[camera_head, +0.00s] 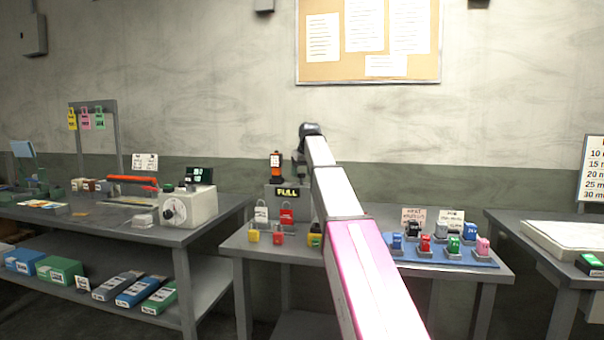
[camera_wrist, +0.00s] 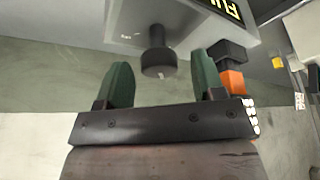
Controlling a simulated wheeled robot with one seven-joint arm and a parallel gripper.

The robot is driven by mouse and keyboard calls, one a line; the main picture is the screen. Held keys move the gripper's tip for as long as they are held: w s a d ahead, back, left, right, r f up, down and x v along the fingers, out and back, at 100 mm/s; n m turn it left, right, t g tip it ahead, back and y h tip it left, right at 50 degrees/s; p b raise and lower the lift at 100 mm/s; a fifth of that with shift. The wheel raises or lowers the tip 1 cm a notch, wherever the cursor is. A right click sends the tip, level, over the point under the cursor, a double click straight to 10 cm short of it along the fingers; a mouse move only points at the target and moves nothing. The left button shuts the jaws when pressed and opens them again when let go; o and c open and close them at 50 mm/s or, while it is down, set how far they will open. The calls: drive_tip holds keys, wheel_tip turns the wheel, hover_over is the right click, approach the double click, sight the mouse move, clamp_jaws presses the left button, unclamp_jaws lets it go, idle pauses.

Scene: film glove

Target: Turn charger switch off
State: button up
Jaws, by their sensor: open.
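The charger (camera_head: 289,206) is a grey box with a yellow "FULL" display, on the middle table; my arm partly covers its right side. In the wrist view the charger (camera_wrist: 185,22) fills the upper middle, with the display at its upper right. A dark round switch knob (camera_wrist: 158,52) sticks out from it. My gripper (camera_wrist: 162,80) is open and empty. Its two green fingers lie to either side of the knob in the picture, apart from it. In the head view my gripper (camera_head: 300,160) is above the charger's right part, mostly hidden by my arm.
An orange and black handset (camera_head: 275,165) stands at the charger; its orange part (camera_wrist: 233,80) shows close to the right finger. Padlocks (camera_head: 261,212) stand in front. A blue mat (camera_head: 470,258) with several small coloured items lies right. The wall behind is clear at gripper height.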

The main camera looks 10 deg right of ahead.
drive_tip(key=shift+f, duration=0.15)
drive_tip(key=c, duration=0.9)
drive_tip(key=shift+n+y, duration=0.3)
drive_tip(key=shift+n, duration=0.4)
drive_tip(key=o, duration=0.9)
drive_tip(key=v, duration=1.1)
drive_tip(key=shift+w, duration=0.2)
